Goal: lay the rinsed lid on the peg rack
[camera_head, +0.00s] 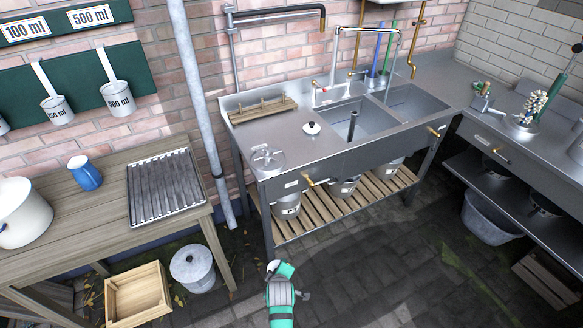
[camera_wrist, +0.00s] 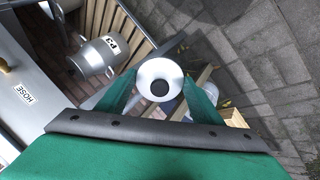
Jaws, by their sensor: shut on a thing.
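My gripper (camera_wrist: 160,96) has green fingers on either side of a white round piece with a dark centre (camera_wrist: 158,71), which looks like a lid, and is shut on it. In the head view my gripper (camera_head: 281,275) is low in front of the sink bench, apart from it, with something white at its tip. The wooden peg rack (camera_head: 262,109) lies at the back left of the steel drainboard. A white lid with a dark knob (camera_head: 312,128) sits on the drainboard left of the basins. A grey metal lid (camera_head: 267,158) lies at its front left corner.
The sink bench (camera_head: 290,150) has taps at the back and a slatted shelf with metal cans below. A wooden table (camera_head: 110,200) with a ribbed tray (camera_head: 166,187) stands left. A wooden crate (camera_head: 136,292) and lidded bucket (camera_head: 192,268) stand on the floor. Paving right of my gripper is clear.

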